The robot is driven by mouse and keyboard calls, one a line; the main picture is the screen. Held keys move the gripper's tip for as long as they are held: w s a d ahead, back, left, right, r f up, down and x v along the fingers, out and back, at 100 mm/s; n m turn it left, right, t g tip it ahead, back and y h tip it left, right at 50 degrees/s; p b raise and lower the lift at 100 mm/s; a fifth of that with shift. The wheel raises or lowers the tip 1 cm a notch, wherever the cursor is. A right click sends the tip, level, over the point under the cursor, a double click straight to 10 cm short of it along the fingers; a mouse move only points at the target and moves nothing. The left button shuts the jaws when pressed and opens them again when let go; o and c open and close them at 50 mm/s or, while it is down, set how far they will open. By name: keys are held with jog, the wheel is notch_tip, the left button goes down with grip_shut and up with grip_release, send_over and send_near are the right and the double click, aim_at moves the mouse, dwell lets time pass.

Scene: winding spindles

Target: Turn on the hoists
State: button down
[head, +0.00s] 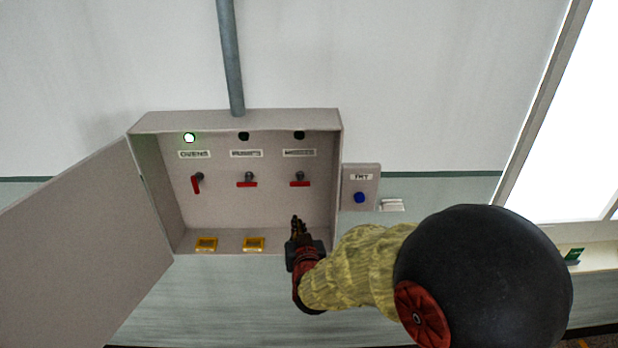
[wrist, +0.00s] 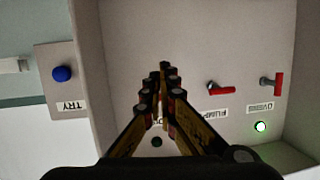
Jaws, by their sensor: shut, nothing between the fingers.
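An open grey switch box (head: 160,123) on the wall holds three red-handled switches in a row. The right label (head: 299,153) is blurred but seems to read HOISTS; its red handle (head: 300,184) lies level and its lamp (head: 299,135) is dark. My gripper (head: 296,222) is shut and empty, below that handle at the box's lower right. In the wrist view my gripper (wrist: 163,70) covers that switch. The OVENS handle (head: 196,185) hangs down, with its lamp (head: 189,138) lit. The middle handle (head: 247,184) is level, with its lamp (head: 243,136) dark.
The box door (head: 80,250) stands open to the left. A small TRY box with a blue button (head: 359,197) is right of the switch box. Yellow pieces (head: 206,244) (head: 253,244) sit along the box bottom. A pipe (head: 230,60) runs up from its top.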

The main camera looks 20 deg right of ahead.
jog(key=d+r+m+t+h, duration=0.1)
jog(key=d+r+t+h, duration=0.2)
jog(key=r, duration=0.8)
jog(key=shift+d+t+h, duration=0.2)
jog(key=shift+t+h, duration=0.1)
jog(key=shift+h, duration=0.1)
jog(key=r+p, duration=0.1)
jog(key=p, duration=0.1)
send_over(300, 184)
jog(key=s+d, duration=0.2)
jog(key=shift+s+a+f+p, duration=0.1)
jog(key=shift+s+f+p, duration=0.15)
jog(key=shift+f, duration=0.7)
jog(key=shift+s+a+f+p, duration=0.1)
jog(key=shift+f+p, duration=0.15)
jog(key=shift+f, duration=0.65)
jog(key=shift+d+f+b, duration=0.1)
jog(key=shift+f+b, duration=0.05)
jog(key=shift+b, duration=0.45)
